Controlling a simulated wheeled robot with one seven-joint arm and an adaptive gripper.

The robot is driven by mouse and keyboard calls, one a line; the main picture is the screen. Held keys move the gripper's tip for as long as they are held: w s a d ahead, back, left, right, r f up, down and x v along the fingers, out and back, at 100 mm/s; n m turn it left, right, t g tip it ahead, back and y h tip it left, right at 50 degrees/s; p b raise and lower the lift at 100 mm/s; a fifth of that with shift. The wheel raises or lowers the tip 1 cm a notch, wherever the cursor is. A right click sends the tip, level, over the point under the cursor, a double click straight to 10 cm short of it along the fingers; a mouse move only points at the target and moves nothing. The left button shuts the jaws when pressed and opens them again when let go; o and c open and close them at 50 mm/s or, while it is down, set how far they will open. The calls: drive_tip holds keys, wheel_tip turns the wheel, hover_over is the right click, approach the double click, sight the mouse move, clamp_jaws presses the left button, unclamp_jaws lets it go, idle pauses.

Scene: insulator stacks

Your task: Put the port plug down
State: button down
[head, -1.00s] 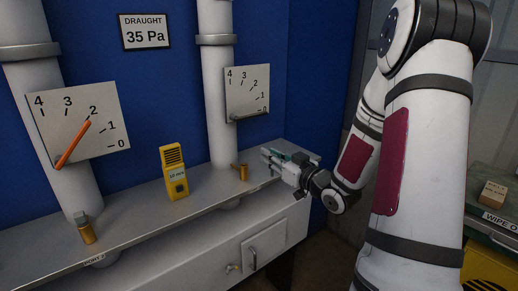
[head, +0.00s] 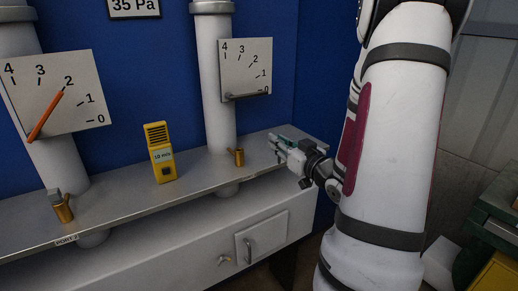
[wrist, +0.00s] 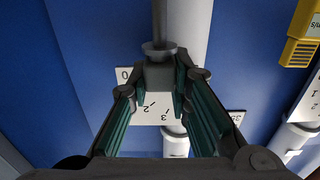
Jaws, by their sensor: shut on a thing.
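The port plug (wrist: 158,72) is a dark grey block with a round flange and a thin stem. In the wrist view it sits between my gripper's (wrist: 158,88) green-padded fingers, which are shut on it. In the head view my gripper (head: 275,146) is at the right end of the grey shelf (head: 205,168), right of an open brass port (head: 238,158). The plug cannot be made out there, and whether it touches the shelf cannot be told. A second brass port (head: 64,212) at the left has a grey cap on top.
A yellow meter (head: 160,155) stands on the shelf between the ports. White pipes (head: 214,80) rise behind, with a left dial (head: 60,110) and a right dial (head: 250,60). A green case (head: 500,205) is at far right. The shelf between meter and right port is clear.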

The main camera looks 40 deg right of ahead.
drive_tip(key=shift+w+d+f, duration=0.85)
drive_tip(key=shift+w+d, duration=0.75)
drive_tip(key=shift+w, duration=0.5)
drive_tip(key=shift+w+d+f, duration=0.8)
drive_tip(key=shift+w+d, duration=0.85)
drive_tip(key=shift+w, duration=0.5)
drive_tip(key=shift+w+d+f, duration=0.85)
drive_tip(key=shift+w+d, duration=0.75)
drive_tip(key=shift+w, duration=0.5)
drive_tip(key=shift+f, duration=0.15)
drive_tip(key=c, duration=1.5)
unclamp_jaws()
